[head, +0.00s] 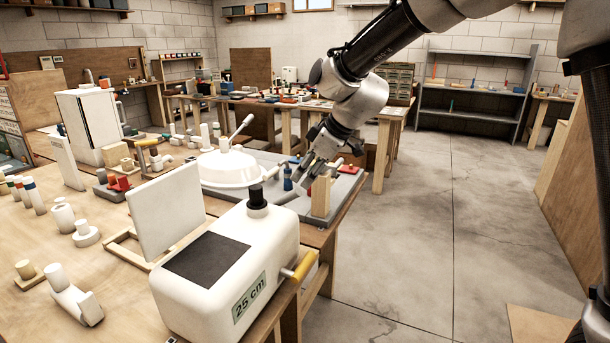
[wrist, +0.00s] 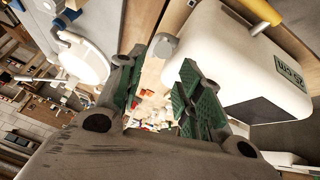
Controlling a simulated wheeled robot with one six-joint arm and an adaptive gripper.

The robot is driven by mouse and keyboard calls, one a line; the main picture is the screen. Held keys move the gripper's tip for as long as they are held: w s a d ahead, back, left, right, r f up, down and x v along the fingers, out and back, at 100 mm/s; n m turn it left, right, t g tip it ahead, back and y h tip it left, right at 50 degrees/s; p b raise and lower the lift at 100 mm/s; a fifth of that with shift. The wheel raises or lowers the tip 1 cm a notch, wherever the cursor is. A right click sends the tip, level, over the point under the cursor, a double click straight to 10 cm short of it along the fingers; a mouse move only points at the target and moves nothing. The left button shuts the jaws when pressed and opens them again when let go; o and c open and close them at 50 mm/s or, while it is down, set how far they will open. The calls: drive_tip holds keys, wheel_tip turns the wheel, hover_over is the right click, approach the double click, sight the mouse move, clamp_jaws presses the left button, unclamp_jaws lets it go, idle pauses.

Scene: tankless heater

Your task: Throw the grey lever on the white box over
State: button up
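A large white box (head: 228,262) marked "25 cm" stands at the front table's edge. It has a dark top panel, a black knob (head: 257,198) and a yellow-gripped handle (head: 299,268). It also shows at the right of the wrist view (wrist: 235,65), with a grey rounded piece (wrist: 163,45) by its edge. No grey lever on this box is clear. A pale grey lever (head: 238,128) rises from a white dome behind it. A second white box (head: 88,125), farther back left, has a thin grey handle (head: 121,112). My gripper (head: 306,172) is open and empty, above the table's right side; its fingers are apart in the wrist view (wrist: 158,80).
A wooden block (head: 321,195) and a blue bottle (head: 288,178) stand near my gripper. A white upright panel (head: 166,212) stands beside the "25 cm" box. Many small parts cover the table's left side. The concrete floor (head: 440,220) to the right is clear.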

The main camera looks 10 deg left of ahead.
drive_tip(key=shift+y, duration=0.5)
drive_tip(key=r, duration=0.2)
drive_tip(key=a+r, duration=0.1)
drive_tip(key=r, duration=0.1)
drive_tip(key=a+r, duration=0.1)
drive_tip(key=r, duration=0.1)
drive_tip(key=shift+s+a+r, duration=0.2)
drive_tip(key=shift+s+r, duration=0.05)
drive_tip(key=shift+r, duration=0.15)
clamp_jaws()
hover_over(286, 195)
drive_tip(key=f, duration=0.9)
drive_tip(key=shift+a+f, duration=0.25)
drive_tip(key=shift+f, duration=0.05)
drive_tip(key=shift+d+f, duration=0.25)
drive_tip(key=shift+f, duration=0.1)
